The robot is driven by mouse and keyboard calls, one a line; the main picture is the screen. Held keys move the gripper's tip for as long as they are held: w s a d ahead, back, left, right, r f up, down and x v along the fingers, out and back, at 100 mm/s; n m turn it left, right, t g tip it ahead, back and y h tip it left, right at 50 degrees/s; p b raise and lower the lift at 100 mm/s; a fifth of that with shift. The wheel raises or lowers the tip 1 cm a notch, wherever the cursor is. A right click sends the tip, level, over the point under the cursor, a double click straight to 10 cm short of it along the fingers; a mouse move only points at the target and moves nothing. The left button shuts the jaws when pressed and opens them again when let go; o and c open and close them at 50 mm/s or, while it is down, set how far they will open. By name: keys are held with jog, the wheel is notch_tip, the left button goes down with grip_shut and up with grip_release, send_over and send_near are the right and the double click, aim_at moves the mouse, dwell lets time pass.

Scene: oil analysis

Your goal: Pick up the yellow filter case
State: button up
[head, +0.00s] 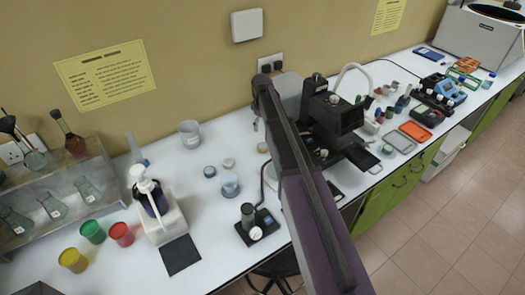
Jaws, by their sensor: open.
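A yellow cup-shaped container (73,260) stands on the white bench at the lower left, beside a green one (93,232) and a red one (121,234). It is the only clearly yellow container I see, but I cannot tell whether it is the filter case. My arm crosses the middle of the view, well to the right of it. I cannot make out my gripper.
A white-topped dispenser (150,204) stands right of the cups by a black pad (180,255). A rack with flasks (88,189) is at the left. A black instrument (335,113) stands behind my arm. Flat orange (415,131) and grey (399,142) pieces lie farther right.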

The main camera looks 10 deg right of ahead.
jog(key=b, duration=0.6)
send_over(262, 146)
jog(key=shift+w+f, duration=0.2)
jog(key=shift+f, duration=1.45)
jog(key=shift+w+f, duration=0.15)
jog(key=shift+f, duration=1.5)
jog(key=f+b, duration=0.3)
jog(key=shift+s+d+f, duration=0.15)
jog(key=shift+s+f, duration=0.1)
jog(key=shift+s, duration=0.05)
jog(key=shift+f+b, duration=0.85)
jog(key=shift+b, duration=0.25)
jog(key=c, duration=0.9)
